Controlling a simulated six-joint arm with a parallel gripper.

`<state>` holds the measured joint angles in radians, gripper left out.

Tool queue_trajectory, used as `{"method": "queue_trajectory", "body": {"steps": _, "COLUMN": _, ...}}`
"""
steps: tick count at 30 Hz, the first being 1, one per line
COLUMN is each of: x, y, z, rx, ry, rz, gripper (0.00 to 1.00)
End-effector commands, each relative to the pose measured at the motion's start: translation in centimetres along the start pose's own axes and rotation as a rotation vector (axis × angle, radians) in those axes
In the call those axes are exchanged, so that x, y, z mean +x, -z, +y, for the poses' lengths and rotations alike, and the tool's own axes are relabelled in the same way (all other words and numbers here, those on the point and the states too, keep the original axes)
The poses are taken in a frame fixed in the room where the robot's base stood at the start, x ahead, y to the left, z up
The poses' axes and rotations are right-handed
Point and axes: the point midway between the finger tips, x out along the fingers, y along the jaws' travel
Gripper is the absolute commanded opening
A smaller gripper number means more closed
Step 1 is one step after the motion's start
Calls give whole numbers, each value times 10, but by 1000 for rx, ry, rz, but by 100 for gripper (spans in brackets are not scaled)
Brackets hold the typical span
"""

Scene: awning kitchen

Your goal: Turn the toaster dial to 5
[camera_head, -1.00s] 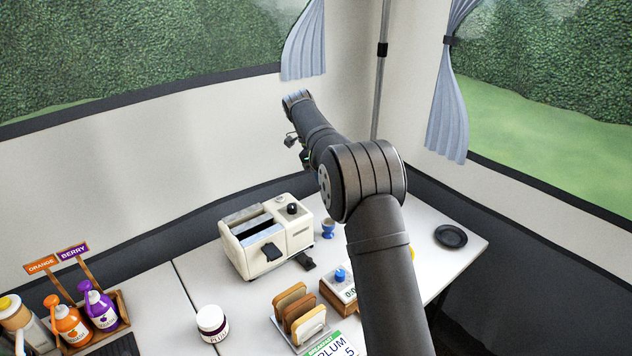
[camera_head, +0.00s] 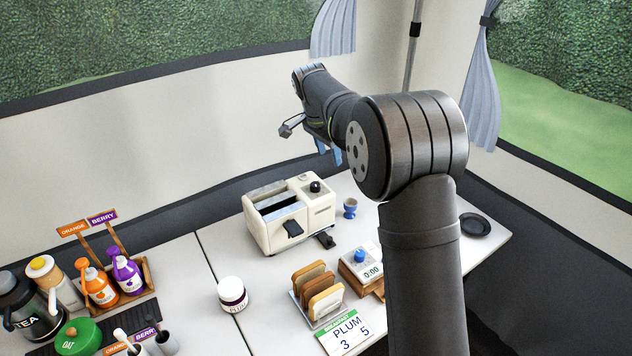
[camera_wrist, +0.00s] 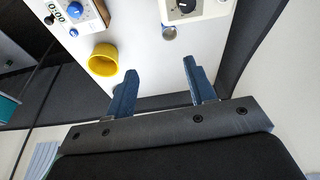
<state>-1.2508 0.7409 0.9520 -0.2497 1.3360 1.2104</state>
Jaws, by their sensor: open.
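The cream toaster (camera_head: 262,226) stands on the white table, its two slots and black lever showing in the head view. Its dial (camera_head: 315,187) is a round black knob on the top right end. In the wrist view the dial (camera_wrist: 187,5) is cut by the top edge; its setting is too small to read. My gripper (camera_head: 330,152) is open and empty, held above and behind the toaster's right end, apart from the dial. In the wrist view my gripper (camera_wrist: 160,65) has its two blue fingers spread, pointing toward the table. A card (camera_head: 345,333) reads PLUM, 3 and 5.
A blue egg cup (camera_head: 350,208) stands right of the toaster. A timer (camera_head: 370,268) with blue knob, a toast rack (camera_head: 318,290) and a jar (camera_head: 232,294) stand in front. A yellow cup (camera_wrist: 103,60) shows in the wrist view. A dark dish (camera_head: 474,225) lies right.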

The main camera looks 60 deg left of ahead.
Motion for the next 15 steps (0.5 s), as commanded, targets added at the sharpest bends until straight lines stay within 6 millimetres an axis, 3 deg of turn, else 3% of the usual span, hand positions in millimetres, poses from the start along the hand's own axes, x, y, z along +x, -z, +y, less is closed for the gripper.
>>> {"method": "queue_trajectory", "body": {"steps": 7, "x": -25, "y": -30, "z": -8, "rx": -481, "ry": 164, "rz": 61, "gripper": 50}}
{"method": "queue_trajectory", "body": {"steps": 15, "x": -34, "y": -43, "z": -11, "rx": -702, "ry": 230, "rz": 111, "gripper": 50}}
